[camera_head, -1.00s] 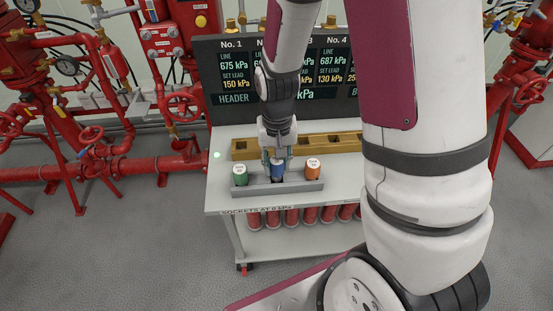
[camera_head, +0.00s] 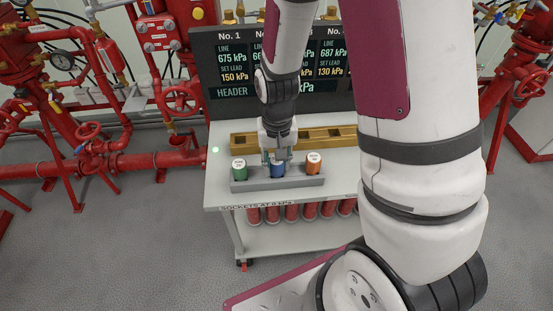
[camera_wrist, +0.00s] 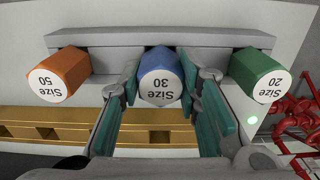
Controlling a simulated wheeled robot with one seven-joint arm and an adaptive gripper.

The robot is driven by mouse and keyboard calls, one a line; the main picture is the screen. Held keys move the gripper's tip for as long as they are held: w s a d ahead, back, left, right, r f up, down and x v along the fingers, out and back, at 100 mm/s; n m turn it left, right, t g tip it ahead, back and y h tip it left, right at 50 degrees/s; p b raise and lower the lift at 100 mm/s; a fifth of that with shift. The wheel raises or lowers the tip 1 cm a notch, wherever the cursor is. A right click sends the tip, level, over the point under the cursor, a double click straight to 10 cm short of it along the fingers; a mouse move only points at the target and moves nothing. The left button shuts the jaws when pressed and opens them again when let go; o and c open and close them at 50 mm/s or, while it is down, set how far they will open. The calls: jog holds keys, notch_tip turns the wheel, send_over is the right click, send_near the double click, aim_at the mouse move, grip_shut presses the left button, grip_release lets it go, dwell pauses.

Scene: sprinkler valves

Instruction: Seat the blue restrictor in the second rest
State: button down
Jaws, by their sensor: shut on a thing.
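The blue restrictor (camera_head: 277,171), marked Size 30, is upright at the middle place of the grey rest block (camera_head: 305,184). In the wrist view the blue restrictor (camera_wrist: 160,72) sits between the two teal fingers. My gripper (camera_head: 277,159) points down from above and is shut on it; its fingers show on both sides in the wrist view (camera_wrist: 160,88). Whether the restrictor's underside is fully down in its rest is hidden. A green restrictor (camera_head: 240,171), Size 20, stands to the left and an orange restrictor (camera_head: 313,163), Size 50, to the right, both upright in the block.
A brass-coloured rail (camera_head: 243,141) with square openings lies behind the block. A dark display board (camera_head: 228,105) stands at the back. The pale bench top (camera_head: 217,190) is bare around the block. Red pipework (camera_head: 128,163) is off to the left.

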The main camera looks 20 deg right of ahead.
jog(key=shift+f, duration=0.15)
jog(key=c, duration=1.1)
grip_release()
jog(key=shift+r+p, duration=2.05)
jog(key=shift+r, duration=2.05)
